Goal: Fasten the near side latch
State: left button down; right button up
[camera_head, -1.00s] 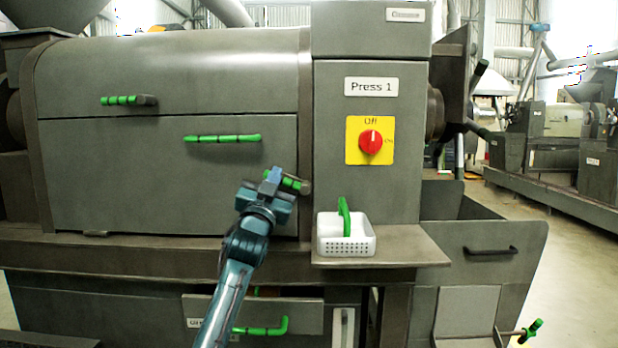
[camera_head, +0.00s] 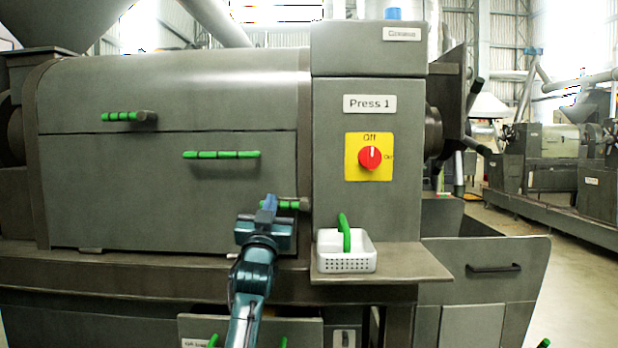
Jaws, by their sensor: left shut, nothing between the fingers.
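Press 1 has a grey front cover panel (camera_head: 130,205) that sits flush in the frame. A green-gripped latch (camera_head: 287,204) at the panel's right edge lies about level. Another green latch (camera_head: 122,116) at the upper left also lies level. I cannot tell from the picture which one is the near side latch. My left gripper (camera_head: 268,206) is shut at the left end of the right-hand latch, with its blue fingertips over the green grip. It hides that end, and I cannot tell whether it touches. My right gripper is not in view.
A green bar handle (camera_head: 222,154) is on the panel above the gripper. A white basket (camera_head: 345,260) with a green handle stands on the ledge (camera_head: 400,265) to the right. A red switch (camera_head: 370,158) points to Off. A drawer is low in front.

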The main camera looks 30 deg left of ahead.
pick_arm(q)
jog(key=v, duration=1.3)
jog(key=shift+f, duration=0.1)
dwell(0.3)
